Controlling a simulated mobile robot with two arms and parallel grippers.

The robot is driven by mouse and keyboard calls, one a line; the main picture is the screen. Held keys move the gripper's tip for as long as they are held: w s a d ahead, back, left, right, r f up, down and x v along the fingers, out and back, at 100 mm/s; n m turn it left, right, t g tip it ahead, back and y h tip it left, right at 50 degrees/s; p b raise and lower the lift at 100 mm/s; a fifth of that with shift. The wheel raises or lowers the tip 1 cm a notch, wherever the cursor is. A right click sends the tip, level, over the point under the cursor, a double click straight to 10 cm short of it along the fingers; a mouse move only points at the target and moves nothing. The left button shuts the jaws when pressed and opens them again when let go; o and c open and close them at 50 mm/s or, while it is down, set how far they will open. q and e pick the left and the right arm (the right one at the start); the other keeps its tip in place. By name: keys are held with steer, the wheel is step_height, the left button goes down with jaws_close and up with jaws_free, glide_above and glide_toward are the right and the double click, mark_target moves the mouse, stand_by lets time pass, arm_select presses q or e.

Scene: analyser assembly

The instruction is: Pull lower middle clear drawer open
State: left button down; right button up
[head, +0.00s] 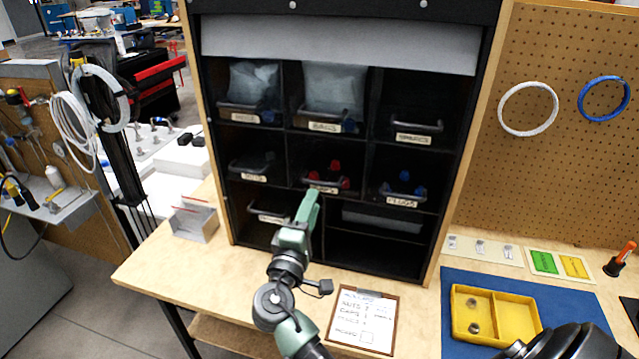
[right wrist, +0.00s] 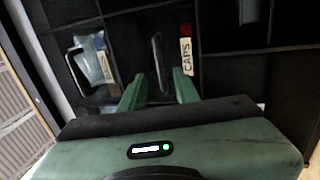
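The lower middle clear drawer (head: 338,168) holds red caps and sits in the middle of the second row of the black cabinet. It looks closed. Its label, reading CAPS (right wrist: 186,56), shows in the right wrist view, with the dark handle bar (right wrist: 157,58) beside it. My right gripper (head: 312,196) is in front of this drawer and covers part of its label in the head view. In the right wrist view its two green fingers (right wrist: 160,90) are apart, with the handle bar lined up between them. I cannot tell whether they touch it. My left gripper is not in view.
Other labelled drawers surround it, including one with bags (head: 335,88) above and the plugs drawer (head: 403,190) to the right. A clipboard (head: 362,318), a yellow tray (head: 497,315) and a small grey bin (head: 195,222) stand on the wooden bench.

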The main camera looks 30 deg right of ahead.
mark_target(321, 184)
steer(key=p+x, duration=0.2)
steer(key=x, duration=0.4)
steer(key=shift+d+r, duration=0.15)
steer(key=shift+w+d+p, duration=0.3)
steer(key=shift+w+d, duration=0.15)
jaws_close()
stand_by(0.9)
